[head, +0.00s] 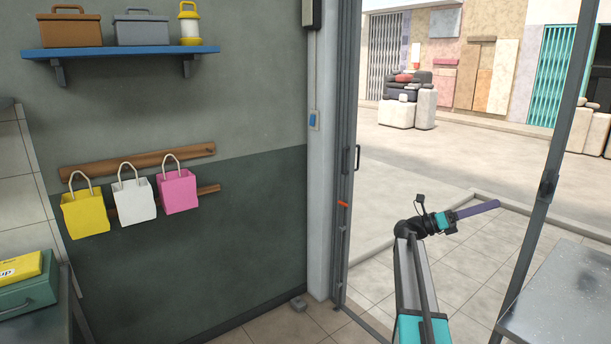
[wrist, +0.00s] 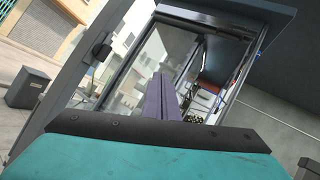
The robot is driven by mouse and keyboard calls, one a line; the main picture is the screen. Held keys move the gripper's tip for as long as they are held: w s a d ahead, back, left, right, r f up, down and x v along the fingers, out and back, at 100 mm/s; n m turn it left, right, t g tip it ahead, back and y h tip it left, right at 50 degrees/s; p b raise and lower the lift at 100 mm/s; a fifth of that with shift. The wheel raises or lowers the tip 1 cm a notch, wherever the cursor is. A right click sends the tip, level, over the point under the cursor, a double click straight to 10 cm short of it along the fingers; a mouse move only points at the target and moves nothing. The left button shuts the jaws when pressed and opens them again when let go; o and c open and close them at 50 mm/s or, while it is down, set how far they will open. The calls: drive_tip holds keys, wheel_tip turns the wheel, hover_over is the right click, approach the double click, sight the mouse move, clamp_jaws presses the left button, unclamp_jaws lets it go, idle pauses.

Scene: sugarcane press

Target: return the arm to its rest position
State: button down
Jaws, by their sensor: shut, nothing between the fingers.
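My gripper (head: 496,204) is at the right of the head view, its purple fingers pointing right. My arm rises from the bottom edge and bends near the teal wrist. In the wrist view my gripper (wrist: 158,80) shows its two purple fingers pressed together. They are shut with nothing between them. They touch nothing that I can see.
A metal table (head: 565,300) stands at the lower right, near my arm. A grey door frame (head: 347,130) and a slanted post (head: 549,185) flank the opening. Yellow, white (head: 133,198) and pink bags hang on the left wall. A blue shelf (head: 120,51) is above.

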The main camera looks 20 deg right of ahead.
drive_tip(key=w+a+f+n+t, duration=0.1)
drive_tip(key=a+f+n+t, duration=0.15)
drive_tip(key=f, duration=0.55)
drive_tip(key=w+a+f+n+t, duration=0.1)
drive_tip(key=w+a+f+t, duration=0.15)
drive_tip(key=f, duration=0.55)
drive_tip(key=s+a+f+t+y, duration=0.1)
drive_tip(key=s+a+f+y, duration=0.1)
drive_tip(key=a+f, duration=0.65)
drive_tip(key=s+a+f+t+y, duration=0.2)
drive_tip(key=s+a+f, duration=0.1)
drive_tip(key=f, duration=1)
drive_tip(key=s+a+f+t+y, duration=0.15)
drive_tip(key=a+f, duration=0.35)
drive_tip(key=f, duration=0.5)
drive_tip(key=s+a+f+m+g+y, duration=0.3)
drive_tip(key=s+a+f+m+y, duration=0.45)
drive_tip(key=s+a+f, duration=1.45)
drive_tip(key=s+a+f+m+y, duration=0.2)
drive_tip(key=s+a+m+y, duration=0.4)
drive_tip(key=a+m, duration=0.5)
drive_tip(key=shift+s+a+m+y, duration=0.15)
drive_tip(key=shift+s+m+y, duration=0.25)
drive_tip(key=shift+m, duration=0.5)
drive_tip(key=shift+w+t, duration=0.1)
drive_tip(key=shift+t, duration=0.15)
